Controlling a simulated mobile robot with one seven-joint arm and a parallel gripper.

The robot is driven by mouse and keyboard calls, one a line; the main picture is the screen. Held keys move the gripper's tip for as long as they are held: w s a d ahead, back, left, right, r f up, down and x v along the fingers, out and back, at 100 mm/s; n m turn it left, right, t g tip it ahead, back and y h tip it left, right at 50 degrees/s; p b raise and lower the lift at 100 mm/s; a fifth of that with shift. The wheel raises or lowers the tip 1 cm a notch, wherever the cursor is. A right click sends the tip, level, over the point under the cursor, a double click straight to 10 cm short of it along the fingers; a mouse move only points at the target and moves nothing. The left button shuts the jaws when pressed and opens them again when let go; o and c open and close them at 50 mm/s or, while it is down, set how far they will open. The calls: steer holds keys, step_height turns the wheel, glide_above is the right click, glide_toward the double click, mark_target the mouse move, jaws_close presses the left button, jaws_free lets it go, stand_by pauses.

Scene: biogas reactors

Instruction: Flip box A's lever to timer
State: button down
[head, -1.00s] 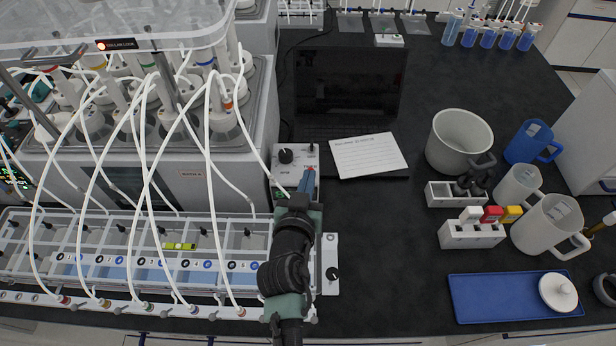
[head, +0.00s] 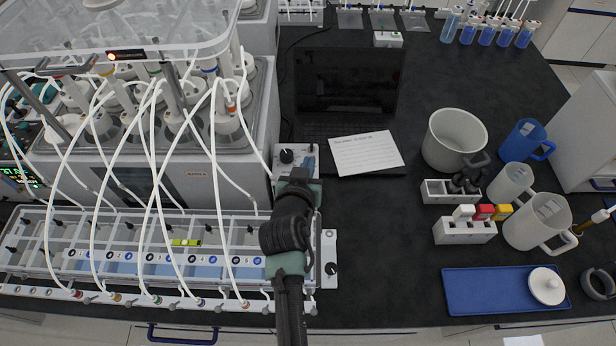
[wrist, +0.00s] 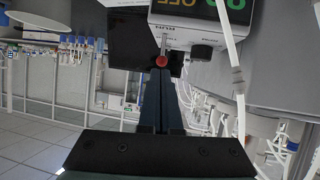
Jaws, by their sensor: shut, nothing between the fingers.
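A small white control box (head: 287,156) with a black knob stands left of the laptop; its name is not readable in the head view. In the wrist view the box (wrist: 183,32) shows a lit display, a black knob (wrist: 201,51) and a thin lever with a red tip (wrist: 162,61). My gripper (wrist: 160,76) is shut and empty, its fingertips just below the red tip in the picture; I cannot tell whether they touch it. In the head view my gripper (head: 309,158) is at the box's right side, and my wrist hides the box's front part.
A second white panel (head: 329,258) with a black knob is right of my arm. A dark laptop (head: 349,82) with a paper (head: 366,153) is to the right. White tubes (head: 160,150) hang over the reactor rack at left; one tube (wrist: 236,75) passes close beside the box.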

steer(key=shift+s+f, duration=0.1)
steer(key=shift+r+p, duration=0.6)
steer(key=shift+r, duration=0.15)
steer(key=shift+r, duration=0.1)
